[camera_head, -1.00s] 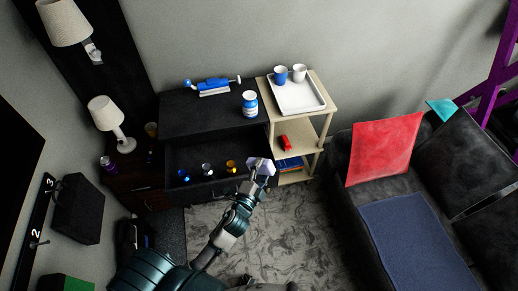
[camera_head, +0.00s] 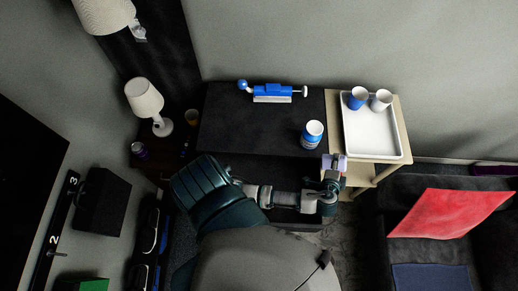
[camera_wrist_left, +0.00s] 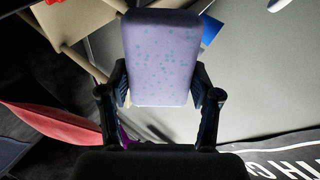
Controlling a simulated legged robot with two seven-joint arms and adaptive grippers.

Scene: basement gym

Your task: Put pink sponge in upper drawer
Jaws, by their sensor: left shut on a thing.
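In the left wrist view the sponge (camera_wrist_left: 161,57) stands upright between the two fingers of my left gripper (camera_wrist_left: 160,88). The open drawer (camera_head: 290,219) is below the cabinet top, mostly covered by my left arm. Its inside is dark and its contents cannot be made out now. My right gripper is out of view.
The black cabinet top (camera_head: 245,125) bears a blue-and-white device (camera_head: 272,92) and a blue-and-white tub (camera_head: 312,134). At its right, a beige shelf unit (camera_head: 398,115) holds a white tray (camera_head: 372,140) with two cups. A dark sofa with a red cushion (camera_head: 450,212) is at right.

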